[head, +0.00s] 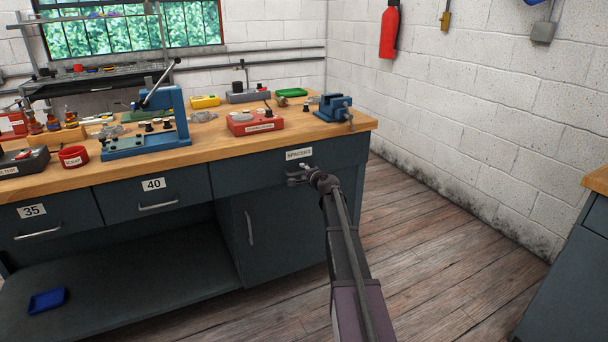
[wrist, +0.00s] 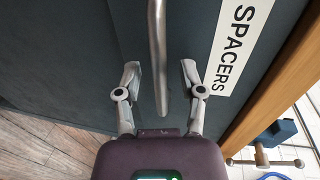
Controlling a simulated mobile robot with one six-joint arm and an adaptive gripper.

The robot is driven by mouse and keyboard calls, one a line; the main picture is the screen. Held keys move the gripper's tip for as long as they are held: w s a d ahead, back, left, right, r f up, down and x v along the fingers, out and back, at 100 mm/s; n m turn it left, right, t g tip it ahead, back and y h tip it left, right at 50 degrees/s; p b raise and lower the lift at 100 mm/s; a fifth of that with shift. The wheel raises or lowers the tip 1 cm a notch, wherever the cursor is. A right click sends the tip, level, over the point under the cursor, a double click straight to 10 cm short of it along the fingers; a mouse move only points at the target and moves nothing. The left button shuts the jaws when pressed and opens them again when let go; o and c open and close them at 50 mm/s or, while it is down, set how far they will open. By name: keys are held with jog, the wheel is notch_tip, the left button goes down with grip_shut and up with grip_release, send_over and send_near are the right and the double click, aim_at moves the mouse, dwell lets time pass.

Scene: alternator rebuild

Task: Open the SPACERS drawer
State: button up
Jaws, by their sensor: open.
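The SPACERS drawer (head: 235,176) is the dark grey drawer at the right end of the workbench, and its front looks flush with the bench. Its white SPACERS label (wrist: 238,45) fills the upper right of the wrist view. The drawer's metal bar handle (wrist: 157,50) runs down the middle of the wrist view. My gripper (wrist: 160,78) is open, with one finger on each side of the handle's end and gaps showing on both sides. In the head view my gripper (head: 298,174) is in front of the drawer just below the label and hides the handle.
Drawers marked 40 (head: 153,194) and 35 (head: 35,221) are to the left. A cupboard door (head: 265,230) is below. A blue vise (head: 337,108) stands on the bench's right corner. The wooden floor (head: 420,220) to the right is clear.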

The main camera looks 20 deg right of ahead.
jog(key=shift+w, duration=0.2)
grip_shut()
jog(key=shift+s, duration=0.1)
